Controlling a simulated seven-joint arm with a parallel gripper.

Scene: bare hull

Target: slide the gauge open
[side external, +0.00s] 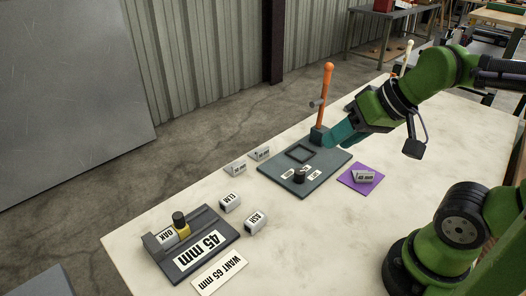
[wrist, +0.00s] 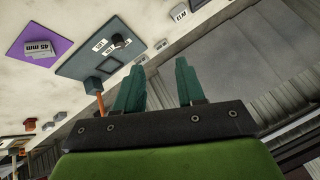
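The gauge (side external: 222,231) is a dark grey base at the table's near left end, marked "45 mm". A black knob (side external: 179,219) and a yellow piece (side external: 184,232) sit on it, beside a block marked OAK (side external: 167,238). A card (side external: 220,272) reading "WANT 65 mm" lies before it. My gripper (side external: 338,138) has teal fingers and is far from the gauge, beside the orange lever (side external: 327,95). In the wrist view its fingers (wrist: 160,65) stand apart with nothing gripped; the gauge is not recognisable there.
Blocks marked ELM (side external: 230,202) and ASH (side external: 255,222) stand between the gauge and a dark plate (side external: 318,180) with a black knob (side external: 299,175). A purple mat (side external: 352,184) bears a "45 mm" block (side external: 364,177). Small tented cards (side external: 236,168) stand behind.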

